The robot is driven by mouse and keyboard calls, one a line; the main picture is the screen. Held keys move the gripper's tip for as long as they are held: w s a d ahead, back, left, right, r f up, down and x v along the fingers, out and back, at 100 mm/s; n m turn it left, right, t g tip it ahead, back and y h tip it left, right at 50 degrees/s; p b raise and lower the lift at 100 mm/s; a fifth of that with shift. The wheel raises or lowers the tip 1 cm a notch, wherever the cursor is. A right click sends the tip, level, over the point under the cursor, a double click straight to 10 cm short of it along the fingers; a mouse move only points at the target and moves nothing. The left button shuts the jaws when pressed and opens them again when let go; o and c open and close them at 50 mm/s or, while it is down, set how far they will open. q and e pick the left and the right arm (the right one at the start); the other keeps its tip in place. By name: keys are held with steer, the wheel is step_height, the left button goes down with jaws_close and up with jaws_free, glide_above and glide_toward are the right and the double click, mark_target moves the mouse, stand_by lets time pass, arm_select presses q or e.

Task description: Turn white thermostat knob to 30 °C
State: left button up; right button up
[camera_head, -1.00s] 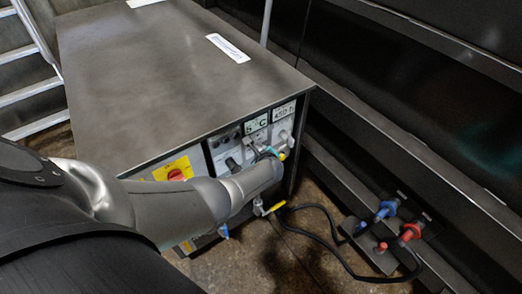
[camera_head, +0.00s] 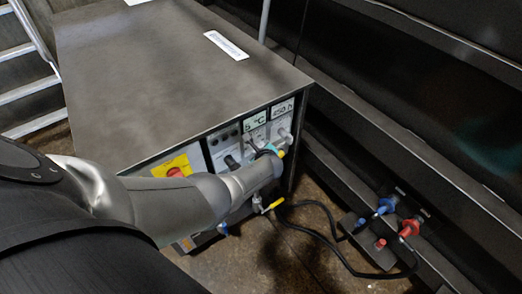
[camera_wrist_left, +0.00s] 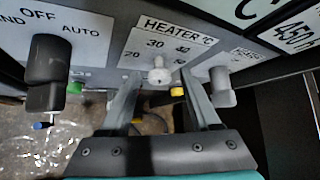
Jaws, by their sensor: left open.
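The white thermostat knob (camera_wrist_left: 158,73) sits on the panel under the label "HEATER °C" in the left wrist view. The dial numbers 20 and 30 are legible above and left of it; the numbers to its right are blurred. I cannot tell exactly where the knob points. My left gripper (camera_wrist_left: 162,80) is open, with one finger on each side of the knob; contact cannot be told. In the head view my left gripper (camera_head: 268,152) is at the panel, and my wrist hides much of it. A display (camera_head: 255,124) above reads about 5 °C. My right gripper is out of view.
A black selector knob (camera_wrist_left: 50,60) marked OFF and AUTO is left of the dial. A grey knob (camera_wrist_left: 221,88) stands close on the right. A red button (camera_head: 175,172) on yellow is farther left. Blue (camera_head: 387,205) and red (camera_head: 411,227) valves and a black hose lie right.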

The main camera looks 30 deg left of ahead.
arm_select(q)
steer(key=p+v, duration=1.1)
steer(key=v, duration=0.4)
steer(key=shift+s, duration=0.15)
steer(key=shift+d, duration=0.1)
steer(key=s+d+f+n+g+h+b, duration=0.1)
steer(key=s+f+n+g+h, duration=0.15)
steer(key=s+f, duration=0.65)
steer(key=s+d+f+n+g+h+b, duration=0.15)
steer(key=s+f+n, duration=0.25)
steer(key=s+f, duration=0.4)
steer(key=s+d+f+n+g+h+b, duration=0.1)
steer(key=s+f+n, duration=0.3)
steer(key=s, duration=0.7)
steer(key=s+d+f+n+g+h+b, duration=0.1)
steer(key=s+f+n, duration=0.4)
steer(key=s, duration=0.6)
steer(key=shift+s+d+n+g+h+b, duration=0.2)
steer(key=shift+d+n+g+h+b, duration=0.2)
steer(key=shift+d+n, duration=0.5)
